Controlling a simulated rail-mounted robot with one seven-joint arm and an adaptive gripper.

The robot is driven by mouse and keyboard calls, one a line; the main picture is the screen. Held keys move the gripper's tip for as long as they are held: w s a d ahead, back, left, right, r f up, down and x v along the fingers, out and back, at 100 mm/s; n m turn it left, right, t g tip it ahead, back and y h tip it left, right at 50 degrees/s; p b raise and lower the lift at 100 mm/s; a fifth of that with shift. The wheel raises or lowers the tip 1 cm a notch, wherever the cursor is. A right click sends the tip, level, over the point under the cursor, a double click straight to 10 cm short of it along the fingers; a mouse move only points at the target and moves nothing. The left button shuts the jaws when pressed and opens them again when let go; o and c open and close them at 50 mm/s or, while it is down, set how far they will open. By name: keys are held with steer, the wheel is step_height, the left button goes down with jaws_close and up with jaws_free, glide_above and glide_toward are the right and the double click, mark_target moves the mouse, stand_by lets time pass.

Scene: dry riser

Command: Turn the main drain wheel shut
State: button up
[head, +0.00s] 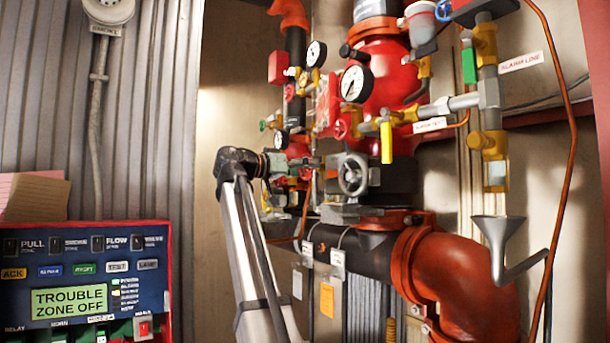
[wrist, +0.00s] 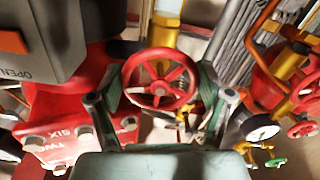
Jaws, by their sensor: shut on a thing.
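A red spoked handwheel (wrist: 161,80), which I take to be the main drain wheel, sits between the fingers of my gripper (wrist: 163,88) in the wrist view. The fingers, with green inner pads, close on its rim from the left and right. No label on this wheel can be read. In the head view my gripper (head: 304,161) reaches in from the left among the valves, beside the red riser body. There I cannot clearly pick out the held wheel.
A grey handwheel (head: 353,175) is just right of my gripper. Pressure gauges (head: 355,84) and a yellow lever (head: 386,142) stand close by. In the wrist view a grey box (wrist: 45,40) marked OPEN is at left; a gauge (wrist: 260,130) and more red wheels (wrist: 305,90) are at right.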

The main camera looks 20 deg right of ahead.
steer(key=shift+m, duration=0.3)
steer(key=o, duration=1.1)
steer(key=shift+d, duration=0.15)
steer(key=a, duration=0.4)
steer(key=s+a, duration=0.1)
steer(key=a, duration=0.7)
steer(key=shift+s, duration=0.15)
